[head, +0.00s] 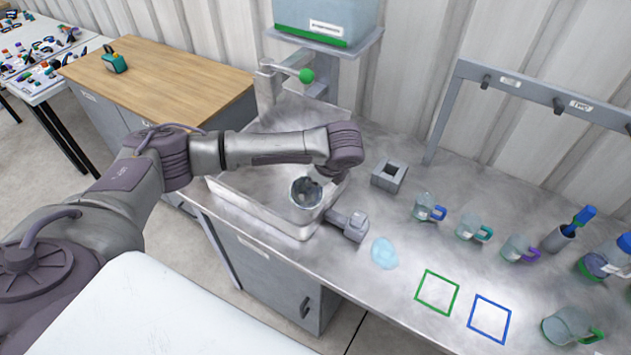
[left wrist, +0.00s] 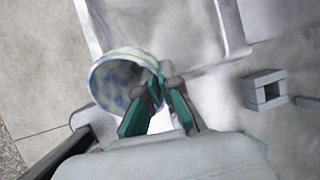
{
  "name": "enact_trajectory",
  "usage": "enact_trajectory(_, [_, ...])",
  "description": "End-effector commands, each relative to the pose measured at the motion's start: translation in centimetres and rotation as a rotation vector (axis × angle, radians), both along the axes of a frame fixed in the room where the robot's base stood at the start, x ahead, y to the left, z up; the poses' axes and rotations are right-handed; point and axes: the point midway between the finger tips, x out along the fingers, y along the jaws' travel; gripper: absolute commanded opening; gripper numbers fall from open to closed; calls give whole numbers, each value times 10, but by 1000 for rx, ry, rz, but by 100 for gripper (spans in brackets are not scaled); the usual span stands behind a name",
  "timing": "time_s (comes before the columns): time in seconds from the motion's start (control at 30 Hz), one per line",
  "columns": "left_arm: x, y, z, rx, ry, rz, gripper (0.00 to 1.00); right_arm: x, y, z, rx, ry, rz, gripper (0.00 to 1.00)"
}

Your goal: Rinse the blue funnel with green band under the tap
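A round, open-mouthed pale blue vessel (head: 306,193) with blotchy patches inside hangs over the front part of the metal sink; it appears to be the funnel. In the left wrist view its mouth (left wrist: 122,82) faces the camera, tilted. I cannot clearly make out its green band. My left gripper (left wrist: 163,85) has its teal fingers closed together at the vessel's right side, seemingly holding it. In the head view the wrist covers the fingers. The tap (head: 285,68), with a green knob (head: 306,75), stands behind the sink, apart from the vessel. My right gripper is out of view.
The sink's front rim (head: 260,213) lies below the vessel. A blue tank (head: 325,18) sits above the tap. A hollow grey block (head: 389,176), a pale blue patch (head: 384,253), several handled cups and green (head: 437,291) and blue (head: 490,319) outlined squares occupy the counter.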

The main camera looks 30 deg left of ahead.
Motion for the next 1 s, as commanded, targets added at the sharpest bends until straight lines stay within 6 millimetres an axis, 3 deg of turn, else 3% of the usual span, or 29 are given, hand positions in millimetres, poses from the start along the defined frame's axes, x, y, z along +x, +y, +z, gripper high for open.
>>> enact_trajectory(0.1, [9, 10, -5, 18, -7, -138, 0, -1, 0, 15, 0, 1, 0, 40])
enact_trajectory(0.27, [16, 15, -14, 26, -18, -226, 0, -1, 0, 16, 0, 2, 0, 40])
enact_trajectory(1.0, [60, 63, -32, 26, -19, -229, 0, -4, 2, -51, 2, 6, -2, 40])
